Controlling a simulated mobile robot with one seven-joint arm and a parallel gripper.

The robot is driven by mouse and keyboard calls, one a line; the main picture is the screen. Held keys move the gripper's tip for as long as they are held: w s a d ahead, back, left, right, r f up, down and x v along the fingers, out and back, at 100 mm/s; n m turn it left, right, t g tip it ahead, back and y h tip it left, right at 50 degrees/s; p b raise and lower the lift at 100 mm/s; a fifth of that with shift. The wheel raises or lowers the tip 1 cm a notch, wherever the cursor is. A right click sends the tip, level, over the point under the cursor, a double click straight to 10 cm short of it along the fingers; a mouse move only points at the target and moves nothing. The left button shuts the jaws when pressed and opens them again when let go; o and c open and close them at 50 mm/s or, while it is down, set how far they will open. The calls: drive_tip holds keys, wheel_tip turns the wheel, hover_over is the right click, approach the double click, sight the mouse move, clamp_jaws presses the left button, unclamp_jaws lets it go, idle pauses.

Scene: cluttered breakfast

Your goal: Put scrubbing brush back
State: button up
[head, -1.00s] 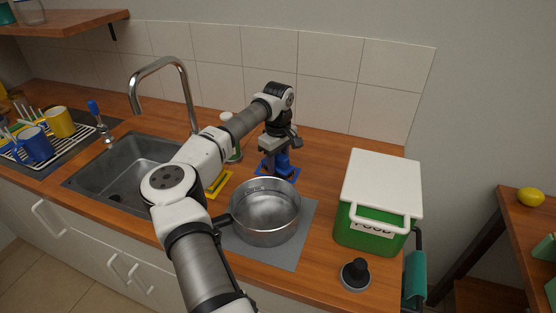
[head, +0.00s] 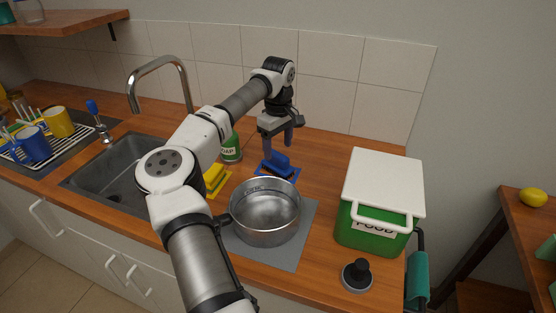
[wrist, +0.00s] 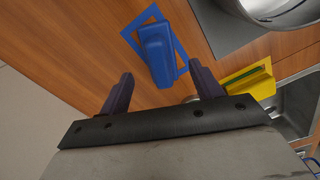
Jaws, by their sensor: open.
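A blue scrubbing brush (head: 279,161) rests on a blue square holder (head: 293,176) on the wooden counter, behind the metal pot. In the wrist view the brush (wrist: 157,52) lies over the blue frame (wrist: 181,65), partly outside the outline on one side. My gripper (head: 281,138) is above the brush, pointing down. Its two fingers (wrist: 158,88) are spread apart with nothing between them, and the brush lies beyond their tips.
A metal pot (head: 265,212) stands on a grey mat in front of the brush. A green food box (head: 372,232) with a white lid stands to the right. The tiled wall is behind.

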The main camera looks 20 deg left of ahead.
sight(278, 154)
wheel_tip(278, 154, up, 6)
drive_tip(key=shift+r+b, duration=0.1)
drive_tip(key=shift+b, duration=0.2)
idle(0.3)
